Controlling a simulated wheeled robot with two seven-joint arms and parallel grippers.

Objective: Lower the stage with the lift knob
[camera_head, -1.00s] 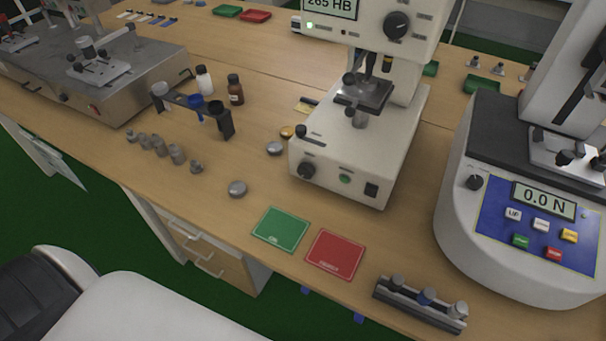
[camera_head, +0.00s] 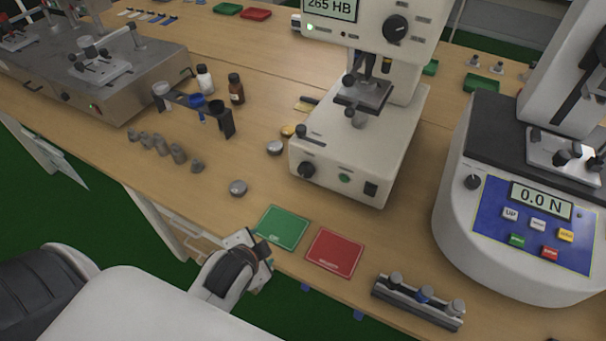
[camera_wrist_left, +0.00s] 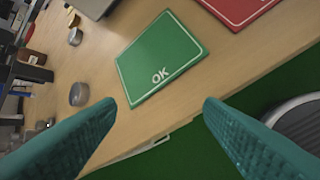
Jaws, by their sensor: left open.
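The hardness tester (camera_head: 355,165) stands at the middle of the bench, its display reading 265 HB. Its small dark stage (camera_head: 362,95) sits on a post below the indenter, with a sample on top. A black knob (camera_head: 306,170) is on the lower left of the base front; I take it for the lift knob, but its label is unreadable. My left gripper (camera_wrist_left: 160,104) is open and empty, its two teal fingers apart in the left wrist view, near the green OK mat. In the head view the left wrist is at the bench's front edge, well short of the knob. My right gripper is out of view.
The green OK mat (camera_head: 283,228) and red mat (camera_head: 334,253) lie before the tester. Round metal pieces (camera_head: 238,188) lie to its left, near a black stand (camera_head: 226,122). A force tester (camera_head: 515,245) stands right; a rack (camera_head: 418,302) is at the front edge.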

